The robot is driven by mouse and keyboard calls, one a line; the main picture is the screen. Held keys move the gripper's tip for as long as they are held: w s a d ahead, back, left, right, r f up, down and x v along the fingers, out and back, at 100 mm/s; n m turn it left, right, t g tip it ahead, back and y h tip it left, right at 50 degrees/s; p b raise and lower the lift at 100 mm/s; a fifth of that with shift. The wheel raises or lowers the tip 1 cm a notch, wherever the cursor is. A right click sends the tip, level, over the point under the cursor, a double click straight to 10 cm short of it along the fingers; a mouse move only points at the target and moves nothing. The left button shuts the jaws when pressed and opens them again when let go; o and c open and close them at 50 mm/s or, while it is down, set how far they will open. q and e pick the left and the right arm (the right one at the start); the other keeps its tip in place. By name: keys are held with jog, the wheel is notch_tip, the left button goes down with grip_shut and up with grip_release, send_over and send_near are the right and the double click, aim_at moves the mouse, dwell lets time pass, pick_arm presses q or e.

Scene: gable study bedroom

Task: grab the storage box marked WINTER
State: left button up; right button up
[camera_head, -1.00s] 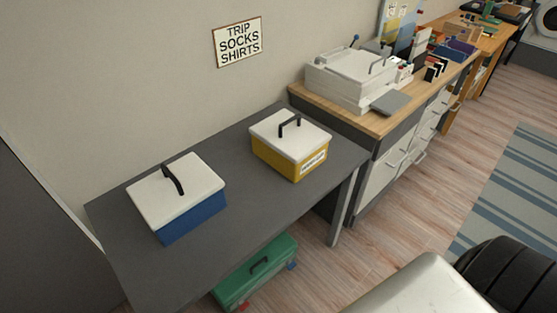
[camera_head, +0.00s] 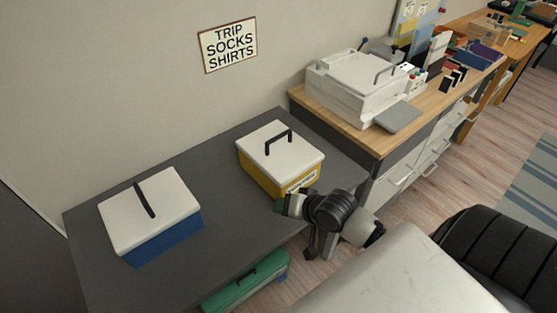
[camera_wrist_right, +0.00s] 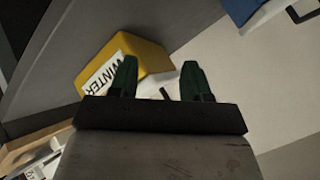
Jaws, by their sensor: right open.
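The yellow storage box (camera_head: 262,175) with a white lid and a black handle stands on the grey table, towards its right end. Its front label reads WINTER in the right wrist view, where the yellow box (camera_wrist_right: 143,53) lies beyond my fingers. My right gripper (camera_head: 281,204) is just in front of the box near its labelled side. In the wrist view its two green fingers (camera_wrist_right: 160,82) are apart with nothing held between them. Whether they touch the box cannot be told. My left gripper is not in view.
A blue box (camera_head: 165,238) with a white lid stands on the left of the grey table (camera_head: 235,226). A green case (camera_head: 245,284) is below the table. A printer (camera_head: 352,88) stands on the wooden-topped cabinet at right. A sign (camera_head: 228,45) hangs on the wall.

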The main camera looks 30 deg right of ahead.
aim_at(280, 138)
jog(key=w+d+r+m+t, duration=0.1)
jog(key=w+d+r+m, duration=0.1)
jog(key=w+d, duration=0.1)
jog(key=w+d+r+m+t, duration=0.2)
jog(key=w+d+m, duration=0.1)
jog(key=d, duration=0.1)
jog(key=w+d+r+m+t, duration=0.1)
jog(key=w+d+r+m, duration=0.1)
jog(key=w+d+r, duration=0.1)
jog(key=shift+w+d+m+t, duration=0.25)
jog(key=shift+d+m+t, duration=0.05)
jog(key=shift+d, duration=0.45)
jog(key=x, duration=0.5)
jog(key=shift+w+d+r, duration=0.1)
jog(key=shift+d+r, duration=0.1)
jog(key=shift+d, duration=0.1)
jog(key=shift+b+x, duration=0.4)
jog(key=shift+x, duration=2.5)
jog(key=shift+d+r, duration=0.1)
jog(key=shift+c, duration=0.2)
grip_shut()
jog(key=shift+f+h, duration=0.25)
jog(key=shift+h, duration=0.05)
jog(key=shift+r, duration=0.1)
